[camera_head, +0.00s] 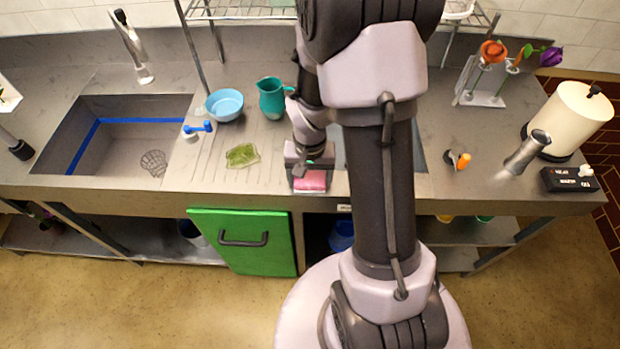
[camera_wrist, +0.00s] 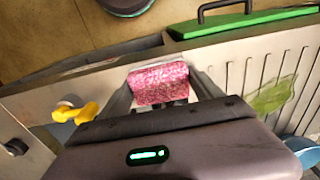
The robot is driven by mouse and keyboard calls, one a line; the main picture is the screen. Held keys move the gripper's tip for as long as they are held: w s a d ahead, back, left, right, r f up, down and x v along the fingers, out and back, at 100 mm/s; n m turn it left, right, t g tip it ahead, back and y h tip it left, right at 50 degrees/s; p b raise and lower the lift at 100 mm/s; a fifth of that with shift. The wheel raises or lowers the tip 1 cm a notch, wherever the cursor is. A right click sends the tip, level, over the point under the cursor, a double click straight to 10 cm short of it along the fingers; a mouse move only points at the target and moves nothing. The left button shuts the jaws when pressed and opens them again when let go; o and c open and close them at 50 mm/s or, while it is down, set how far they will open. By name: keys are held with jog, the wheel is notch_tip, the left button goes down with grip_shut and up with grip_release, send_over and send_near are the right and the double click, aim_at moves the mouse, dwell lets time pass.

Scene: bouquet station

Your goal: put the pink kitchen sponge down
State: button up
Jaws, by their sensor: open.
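The pink kitchen sponge (camera_head: 312,181) is a speckled pink block near the front edge of the counter, right of the ribbed draining area. In the wrist view the sponge (camera_wrist: 158,84) lies between the two fingers of my gripper (camera_wrist: 163,88). My gripper (camera_head: 309,165) is open, low over the counter, with its fingers either side of the sponge. I cannot tell whether a finger still touches it. The sponge's underside is hidden, and my gripper covers its far part in the head view.
A green patch (camera_head: 242,155) lies on the drainer to the left, with a light-blue bowl (camera_head: 225,104) and teal pitcher (camera_head: 272,98) behind it. A sink (camera_head: 112,135) is further left. The green door (camera_head: 242,240) is below the counter front. My arm hides counter to the right.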

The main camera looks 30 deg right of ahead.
aim_at(310, 178)
jog(key=shift+s+a+f, duration=0.15)
jog(key=shift+s+f, duration=0.35)
jog(key=shift+f, duration=0.05)
notch_tip(310, 178, up, 13)
jog(key=w+p, duration=0.1)
jog(key=p, duration=0.5)
jog(key=s+a+r+t, duration=0.1)
jog(key=s+a+r, duration=0.2)
jog(key=r, duration=0.3)
jog(key=s+a+r+n+t+y, duration=0.1)
jog(key=s+a+r+t, duration=0.1)
jog(key=s+a+r, duration=0.2)
jog(key=s+a+r+n+t+y, duration=0.1)
jog(key=s+a+r+t, duration=0.1)
jog(key=s+a+r, duration=0.2)
jog(key=a+r, duration=0.3)
jog(key=r, duration=0.2)
jog(key=shift+r, duration=0.3)
